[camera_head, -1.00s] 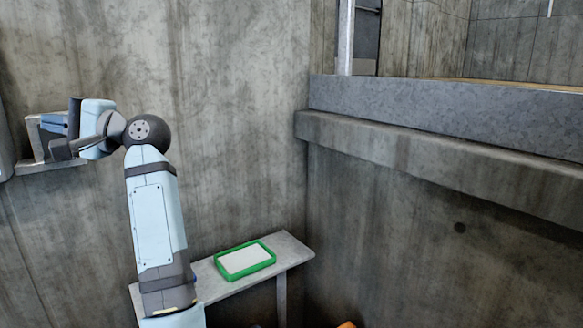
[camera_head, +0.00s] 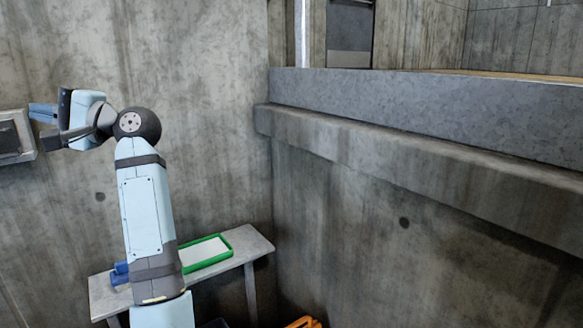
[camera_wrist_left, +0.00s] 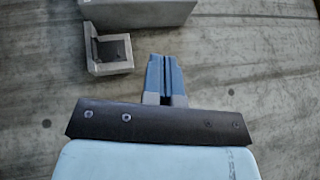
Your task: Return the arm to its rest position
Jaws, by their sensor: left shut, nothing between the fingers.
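My left arm rises from the bottom of the head view, bends at a dark round joint and points left. My left gripper (camera_head: 42,112) is at the far left of that view, in front of the concrete wall. In the left wrist view its two blue fingers (camera_wrist_left: 165,78) lie together, shut, with nothing between them. A grey metal wall fitting (camera_head: 28,140) with a dark recess is close to the gripper in the head view. It also shows in the left wrist view (camera_wrist_left: 97,62), left of the fingertips and apart from them. My right gripper is not in view.
A grey table (camera_head: 245,243) stands below against the wall, with a green-rimmed tray (camera_head: 222,257) and a blue object (camera_head: 120,273) on it. A concrete ledge (camera_head: 420,110) runs along the right. An orange thing (camera_head: 303,322) shows at the bottom edge. A grey box (camera_wrist_left: 135,12) sits above the fitting.

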